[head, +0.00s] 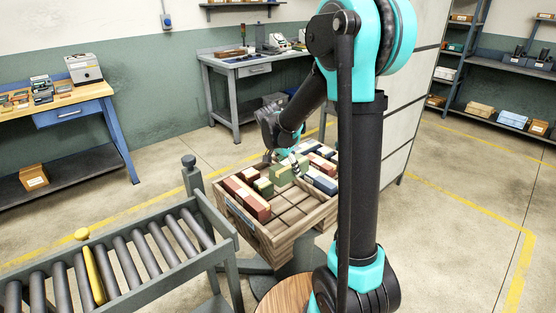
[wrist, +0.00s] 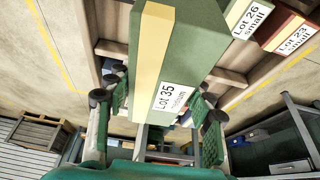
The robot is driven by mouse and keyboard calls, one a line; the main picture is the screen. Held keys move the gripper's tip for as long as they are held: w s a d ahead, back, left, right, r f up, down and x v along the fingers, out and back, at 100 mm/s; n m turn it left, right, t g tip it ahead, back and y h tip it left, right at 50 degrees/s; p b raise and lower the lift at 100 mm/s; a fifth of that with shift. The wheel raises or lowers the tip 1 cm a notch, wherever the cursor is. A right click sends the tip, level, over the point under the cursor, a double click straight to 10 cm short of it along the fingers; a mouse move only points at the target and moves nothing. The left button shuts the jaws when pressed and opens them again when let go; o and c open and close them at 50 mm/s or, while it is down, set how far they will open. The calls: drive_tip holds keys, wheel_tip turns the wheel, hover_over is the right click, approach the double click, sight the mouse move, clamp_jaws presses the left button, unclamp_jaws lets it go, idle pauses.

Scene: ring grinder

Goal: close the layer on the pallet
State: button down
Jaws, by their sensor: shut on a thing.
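The pallet (head: 268,240) is a wooden tray with low walls and slatted cells, on a stand in the middle of the head view. Red, green and dark blue boxes with cream stripes fill its left, back and right parts. Its front middle cells look bare. My gripper (head: 287,158) is over the pallet's back middle. In the wrist view my gripper (wrist: 158,105) is shut on a green box (wrist: 200,40) with a cream stripe and a "Lot 35 medium" label. I cannot tell whether this box touches the pallet floor.
In the wrist view a green "Lot 26 small" box (wrist: 245,18) and a red "Lot 23 small" box (wrist: 293,38) lie right of the held box. A workbench (head: 240,68) stands behind.

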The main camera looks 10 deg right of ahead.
drive_tip(key=shift+w+a+r, duration=0.1)
drive_tip(key=shift+w+a, duration=0.2)
drive_tip(key=shift+w, duration=0.05)
drive_tip(key=shift+f, duration=0.25)
wheel_tip(320, 180, down, 11)
drive_tip(key=shift+f, duration=0.2)
drive_tip(key=shift+f, duration=0.45)
idle(1.1)
drive_tip(key=c, duration=0.5)
unclamp_jaws()
drive_tip(key=shift+c, duration=0.2)
drive_tip(key=shift+a+r, duration=0.1)
drive_tip(key=shift+r, duration=0.05)
